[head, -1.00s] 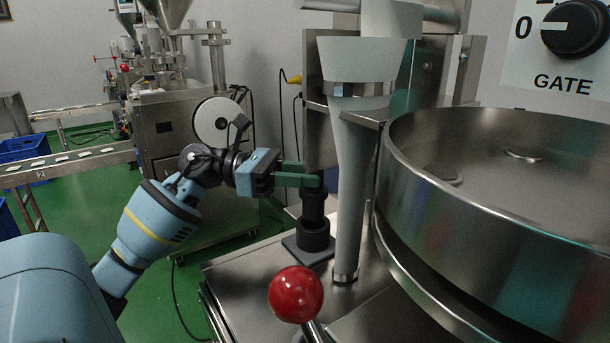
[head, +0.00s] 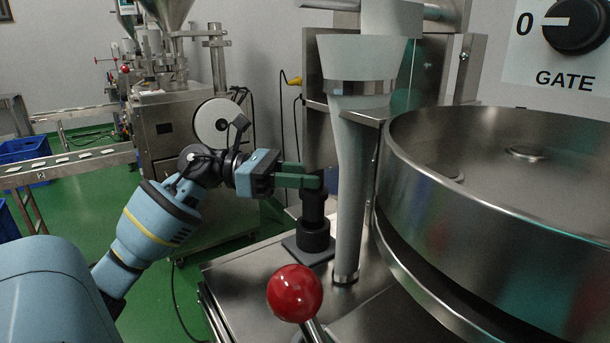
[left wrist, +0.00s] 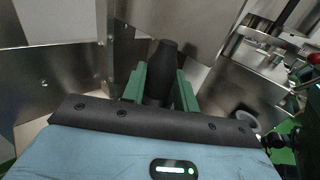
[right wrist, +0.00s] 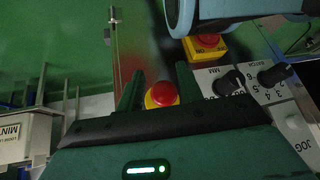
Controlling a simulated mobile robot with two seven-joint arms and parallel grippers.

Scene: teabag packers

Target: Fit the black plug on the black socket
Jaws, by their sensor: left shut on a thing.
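My left gripper (head: 314,181) reaches in from the left with green fingers, shut on the black plug (head: 313,207). The plug is upright. In the left wrist view the dark plug (left wrist: 161,72) stands between the two green fingers. The black socket (head: 314,238) is a thick dark ring on a square dark base plate, on the steel machine top. The plug is directly above the socket, its lower end meeting or entering it; I cannot tell how deep it sits. My right gripper (right wrist: 158,88) is open in its own wrist view, with no held thing visible between its fingers.
A pale vertical tube (head: 353,190) stands just right of the plug. A large steel bowl (head: 500,210) fills the right side. A red ball knob (head: 294,293) is in front. In the right wrist view, a red stop button (right wrist: 163,94) and dials are close to the right fingers.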

